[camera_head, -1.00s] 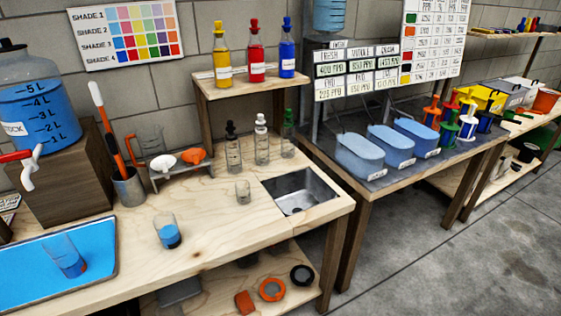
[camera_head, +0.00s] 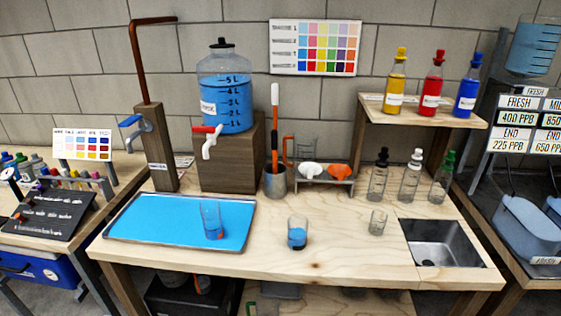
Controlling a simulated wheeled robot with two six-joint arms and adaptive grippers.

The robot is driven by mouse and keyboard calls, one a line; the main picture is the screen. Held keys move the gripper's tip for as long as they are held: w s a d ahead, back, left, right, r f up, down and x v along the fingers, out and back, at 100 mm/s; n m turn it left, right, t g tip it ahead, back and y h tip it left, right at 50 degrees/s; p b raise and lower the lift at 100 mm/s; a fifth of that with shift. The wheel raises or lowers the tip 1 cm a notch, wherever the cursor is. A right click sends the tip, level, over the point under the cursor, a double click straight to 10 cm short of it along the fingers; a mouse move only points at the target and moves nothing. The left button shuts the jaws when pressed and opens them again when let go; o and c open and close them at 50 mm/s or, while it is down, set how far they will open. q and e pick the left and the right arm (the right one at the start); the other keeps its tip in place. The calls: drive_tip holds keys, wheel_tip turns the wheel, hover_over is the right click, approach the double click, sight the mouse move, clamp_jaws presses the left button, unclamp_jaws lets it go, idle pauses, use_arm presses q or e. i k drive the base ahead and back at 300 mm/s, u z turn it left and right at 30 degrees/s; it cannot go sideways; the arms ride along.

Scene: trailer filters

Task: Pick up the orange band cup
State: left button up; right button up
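A clear cup with an orange band low on it (camera_head: 212,220) stands on the blue tray (camera_head: 150,247) at the left of the wooden table. It looks bluish, and I cannot tell whether that is liquid or the tray showing through. A second clear cup (camera_head: 297,234) with blue liquid stands on bare wood to its right. A small empty glass (camera_head: 377,222) stands further right. Neither of my grippers is in view.
Behind the tray stand a wooden block with a blue-filled jug (camera_head: 226,105) and a wooden post with a blue tap (camera_head: 157,150). A sink (camera_head: 442,245) is at the table's right. Dropper bottles (camera_head: 410,177) stand behind it. The front middle wood is clear.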

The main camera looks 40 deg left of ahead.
sight(209, 207)
drive_tip(key=u, duration=1.85)
drive_tip(key=k, duration=0.5)
drive_tip(key=z, duration=2.2)
drive_tip(key=i, duration=1.35)
drive_tip(key=u, duration=2.05)
